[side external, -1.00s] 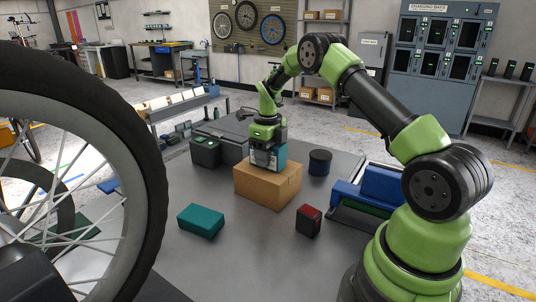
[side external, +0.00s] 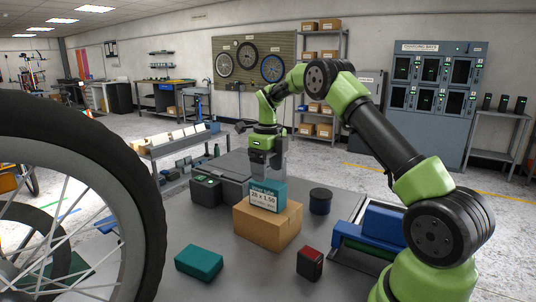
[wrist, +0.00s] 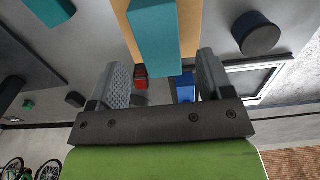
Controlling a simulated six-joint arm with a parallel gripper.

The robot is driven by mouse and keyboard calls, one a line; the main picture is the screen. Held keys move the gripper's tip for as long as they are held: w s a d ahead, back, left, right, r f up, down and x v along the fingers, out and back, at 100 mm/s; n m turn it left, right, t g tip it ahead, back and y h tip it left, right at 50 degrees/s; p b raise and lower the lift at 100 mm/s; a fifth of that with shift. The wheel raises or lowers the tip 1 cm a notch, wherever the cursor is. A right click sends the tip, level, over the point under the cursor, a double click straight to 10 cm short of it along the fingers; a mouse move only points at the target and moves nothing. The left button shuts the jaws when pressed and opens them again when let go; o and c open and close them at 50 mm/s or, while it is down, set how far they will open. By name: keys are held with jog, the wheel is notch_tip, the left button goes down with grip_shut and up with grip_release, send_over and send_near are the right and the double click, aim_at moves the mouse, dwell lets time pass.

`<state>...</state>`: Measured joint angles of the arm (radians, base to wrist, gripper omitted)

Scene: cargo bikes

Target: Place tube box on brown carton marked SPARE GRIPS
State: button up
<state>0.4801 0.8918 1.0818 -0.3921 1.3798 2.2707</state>
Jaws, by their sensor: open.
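The teal tube box (side external: 268,196), with a white label reading 28 x 1.50, stands upright on top of the brown carton (side external: 266,227). No SPARE GRIPS marking is readable on the carton's visible faces. My gripper (side external: 268,172) is open and empty, just above the tube box. In the wrist view, the tube box (wrist: 155,38) lies beyond my spread fingers (wrist: 164,78), with the carton (wrist: 188,40) beneath it. Nothing is between the fingertips.
A second teal box (side external: 199,262) lies on the grey table at front left. A red-and-black box (side external: 310,263) and a dark round tin (side external: 320,201) stand right of the carton. A tray with blue boxes (side external: 377,225) is farther right. Dark grey cases (side external: 232,178) stand behind left.

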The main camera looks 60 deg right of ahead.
aim_at(268, 182)
notch_tip(268, 182, up, 4)
jog(key=shift+a+r, duration=0.1)
jog(key=shift+r, duration=0.25)
jog(key=s+a+r+n+t, duration=0.4)
jog(key=s+a+r+n, duration=0.4)
jog(key=a+r+n, duration=0.55)
jog(key=s+a+f+n+t+y, duration=0.1)
jog(key=s+a+f+n, duration=0.1)
jog(key=s+a+n, duration=0.2)
jog(key=s+a+f+n+t+y, duration=0.1)
jog(key=s+a+n, duration=0.3)
jog(key=s+n, duration=0.6)
jog(key=f+n+t, duration=0.1)
jog(key=n, duration=0.3)
